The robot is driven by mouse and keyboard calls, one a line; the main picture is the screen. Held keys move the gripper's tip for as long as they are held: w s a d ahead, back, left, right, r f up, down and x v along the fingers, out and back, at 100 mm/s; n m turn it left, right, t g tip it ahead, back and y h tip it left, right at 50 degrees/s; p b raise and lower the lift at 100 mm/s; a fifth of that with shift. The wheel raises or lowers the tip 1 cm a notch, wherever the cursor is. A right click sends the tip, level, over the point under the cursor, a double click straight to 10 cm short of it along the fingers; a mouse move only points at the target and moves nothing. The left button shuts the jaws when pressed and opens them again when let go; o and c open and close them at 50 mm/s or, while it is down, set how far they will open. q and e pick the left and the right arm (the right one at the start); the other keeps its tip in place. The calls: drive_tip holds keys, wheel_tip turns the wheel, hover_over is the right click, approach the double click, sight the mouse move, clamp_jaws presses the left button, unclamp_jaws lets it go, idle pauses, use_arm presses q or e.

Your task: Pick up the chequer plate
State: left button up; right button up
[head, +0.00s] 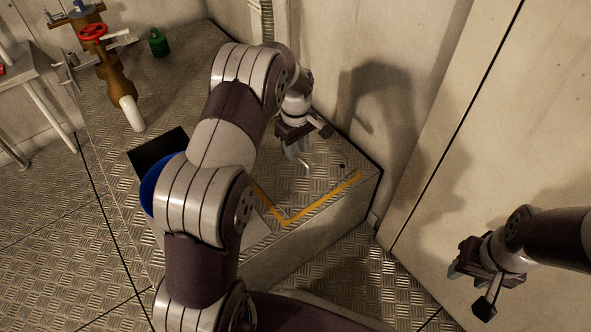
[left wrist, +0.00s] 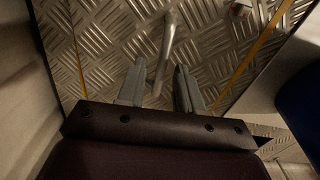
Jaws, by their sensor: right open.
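The chequer plate (head: 322,184) is raised-pattern metal on top of a low box, with yellow lines along its near edges. The plate and its yellow lines also show in the left wrist view (left wrist: 110,45). My left gripper (head: 298,158) points down over it, close to its surface. In the left wrist view the two grey fingers (left wrist: 160,90) stand apart, with a grey bar (left wrist: 166,45) seen between them. I cannot tell whether the fingers touch the bar. My left arm hides part of the box. My right gripper (head: 473,287) is open, away to the right by the wall panel.
A wall (head: 350,60) rises close behind the plate, and a pale panel (head: 450,130) stands to its right. A brown pipe fitting with a red handwheel (head: 93,32) and a green bottle-like object (head: 158,43) are at the back left.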

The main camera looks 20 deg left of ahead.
use_arm(q)
wheel_tip(320, 180, down, 4)
drive_tip(key=shift+r+b, duration=0.1)
drive_tip(key=shift+b, duration=0.75)
drive_tip(key=shift+r, duration=0.25)
clamp_jaws()
use_arm(e)
wheel_tip(320, 180, down, 3)
drive_tip(key=shift+r, duration=0.1)
